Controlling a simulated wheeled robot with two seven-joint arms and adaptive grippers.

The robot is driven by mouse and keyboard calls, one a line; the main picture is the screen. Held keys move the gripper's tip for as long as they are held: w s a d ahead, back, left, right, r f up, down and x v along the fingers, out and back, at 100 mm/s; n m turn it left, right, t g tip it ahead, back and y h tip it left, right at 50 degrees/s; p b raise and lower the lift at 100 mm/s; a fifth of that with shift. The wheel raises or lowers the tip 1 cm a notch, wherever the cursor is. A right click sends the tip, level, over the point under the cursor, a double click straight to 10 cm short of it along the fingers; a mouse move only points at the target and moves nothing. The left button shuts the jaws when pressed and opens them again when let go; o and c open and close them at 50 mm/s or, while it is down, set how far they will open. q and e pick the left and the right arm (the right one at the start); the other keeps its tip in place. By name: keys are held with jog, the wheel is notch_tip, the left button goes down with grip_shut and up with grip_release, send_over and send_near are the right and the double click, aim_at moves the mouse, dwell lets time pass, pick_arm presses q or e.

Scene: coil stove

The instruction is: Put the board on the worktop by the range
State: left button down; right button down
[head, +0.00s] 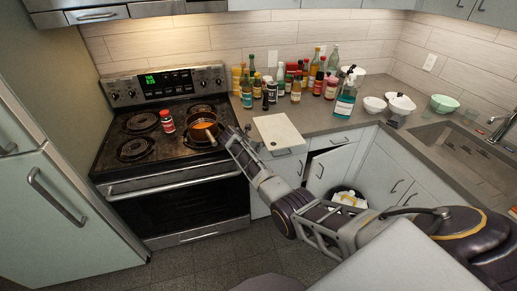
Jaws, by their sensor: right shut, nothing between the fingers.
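The board (279,131), pale and flat, lies on the grey worktop (327,119) just right of the range (165,120), close to the worktop's front edge. My right gripper (237,134) is at the board's left side, near the range's right front corner. It is shut and empty; a small gap seems to lie between it and the board, though contact is hard to judge. My left gripper is not in view.
A pot (203,129) with orange contents and a red jar (167,121) stand on the stove. Several bottles (296,86) line the worktop behind the board. Bowls (400,105) and the sink (465,150) are to the right. A lower cabinet door and a bin (348,197) are below.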

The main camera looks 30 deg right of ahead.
jog(key=v, duration=0.7)
jog(key=shift+a, duration=0.1)
dwell(0.4)
